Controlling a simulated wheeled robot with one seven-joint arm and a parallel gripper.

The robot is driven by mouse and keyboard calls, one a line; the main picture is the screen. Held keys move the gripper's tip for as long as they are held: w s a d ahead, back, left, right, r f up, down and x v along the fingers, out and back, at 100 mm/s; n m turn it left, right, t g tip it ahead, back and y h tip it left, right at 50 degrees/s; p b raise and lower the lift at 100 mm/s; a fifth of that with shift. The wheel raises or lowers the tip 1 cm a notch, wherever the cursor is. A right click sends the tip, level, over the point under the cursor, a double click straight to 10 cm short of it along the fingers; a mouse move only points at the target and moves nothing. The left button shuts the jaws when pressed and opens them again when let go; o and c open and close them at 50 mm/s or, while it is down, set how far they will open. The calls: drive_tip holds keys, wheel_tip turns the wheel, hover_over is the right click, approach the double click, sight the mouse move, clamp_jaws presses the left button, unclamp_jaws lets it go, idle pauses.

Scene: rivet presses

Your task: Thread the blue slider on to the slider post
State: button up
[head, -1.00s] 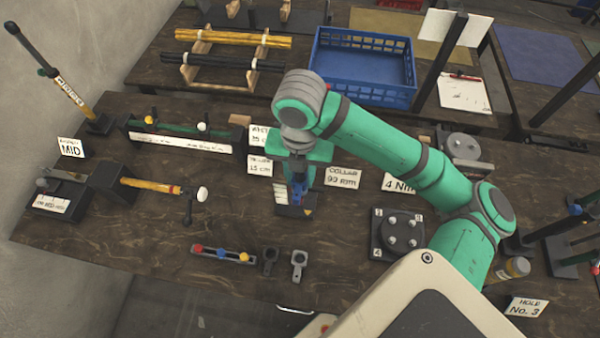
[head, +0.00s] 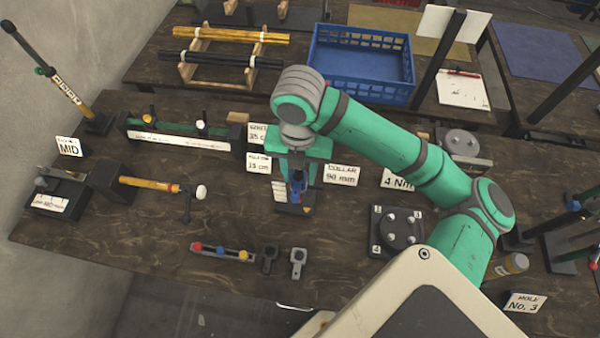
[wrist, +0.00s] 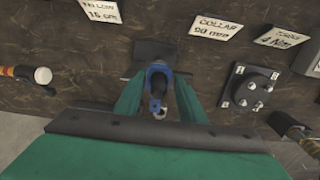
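The blue slider (wrist: 158,72) sits between my gripper's green fingers in the wrist view. In the head view the blue slider (head: 298,187) is partly hidden by my gripper (head: 297,178), which points down. In the wrist view my gripper (wrist: 159,84) has a finger close against each side of the slider and looks shut on it. The slider post's dark base plate (wrist: 147,51) lies directly beneath; it also shows in the head view (head: 293,209). The post is mostly hidden by the slider and fingers, so I cannot tell whether the slider is around it.
A "COLLAR" card (head: 341,174) stands right of the gripper, and a "15 cm" card (head: 258,163) left. A dark block with several studs (head: 398,231) is at right. A hammer (head: 165,187) lies left. Two small grey brackets (head: 284,259) lie in front, with bare table between.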

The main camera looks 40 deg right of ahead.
wheel_tip(320, 180, up, 10)
drive_tip(key=shift+r, duration=0.1)
idle(0.9)
